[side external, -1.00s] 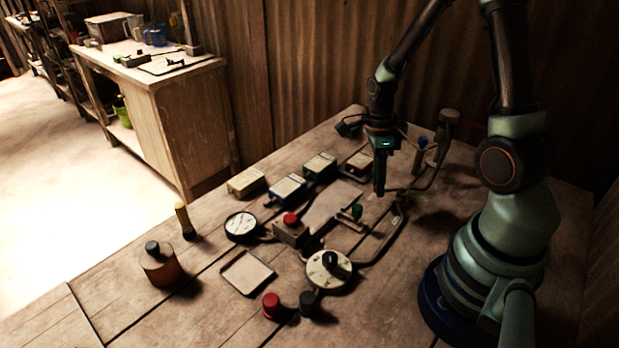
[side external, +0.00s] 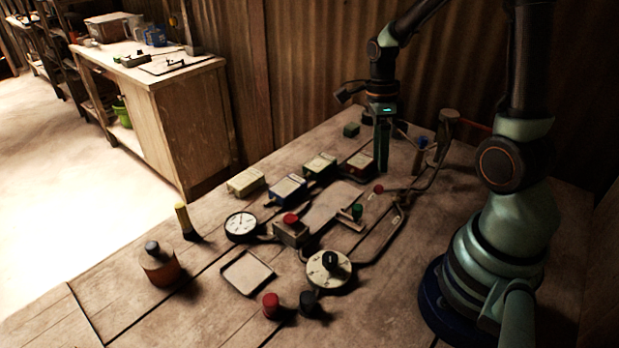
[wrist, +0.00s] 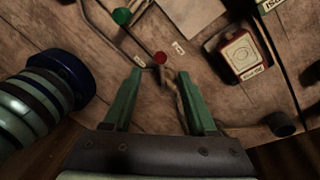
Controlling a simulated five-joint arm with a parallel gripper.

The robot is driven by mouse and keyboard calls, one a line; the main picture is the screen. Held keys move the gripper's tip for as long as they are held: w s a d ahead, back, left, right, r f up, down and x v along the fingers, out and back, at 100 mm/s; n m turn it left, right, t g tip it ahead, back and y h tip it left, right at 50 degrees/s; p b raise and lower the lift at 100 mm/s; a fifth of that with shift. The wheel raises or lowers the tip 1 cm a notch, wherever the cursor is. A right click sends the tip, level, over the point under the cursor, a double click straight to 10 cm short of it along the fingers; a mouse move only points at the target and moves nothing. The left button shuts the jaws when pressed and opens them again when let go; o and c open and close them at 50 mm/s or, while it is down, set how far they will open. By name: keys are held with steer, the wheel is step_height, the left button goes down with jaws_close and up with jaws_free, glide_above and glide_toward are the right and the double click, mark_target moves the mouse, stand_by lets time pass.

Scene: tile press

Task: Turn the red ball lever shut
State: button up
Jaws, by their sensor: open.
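The red ball lever (side external: 378,189) shows as a small red ball on a thin stem by the pipework, in front of my gripper in the side view. In the wrist view the red ball (wrist: 160,58) lies just beyond the fingertips, roughly centred between them, with small white labels on either side. My gripper (side external: 382,172) hangs pointing down behind the ball, apart from it. In the wrist view my gripper (wrist: 160,72) has two green fingers spread wide with nothing between them. The lever's stem is hard to make out in the wrist view.
A green ball lever (side external: 357,211) stands nearby; it also shows in the wrist view (wrist: 122,17). A dark red box (side external: 360,164) is close left of my gripper. A dial (side external: 328,268), a red button box (side external: 291,230) and a gauge (side external: 241,226) stand nearer the camera.

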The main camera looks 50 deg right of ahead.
steer(key=r, duration=0.5)
steer(key=shift+w+d, duration=0.2)
steer(key=shift+w, duration=0.15)
steer(key=f+n, duration=0.1)
steer(key=f, duration=0.3)
steer(key=s+f+n, duration=0.1)
steer(key=f, duration=0.3)
steer(key=a+f+n, duration=0.1)
steer(key=f+n, duration=0.1)
steer(key=f, duration=0.1)
steer(key=shift+s+f, duration=0.35)
steer(key=shift+f, duration=0.05)
jaws_close()
stand_by(1.2)
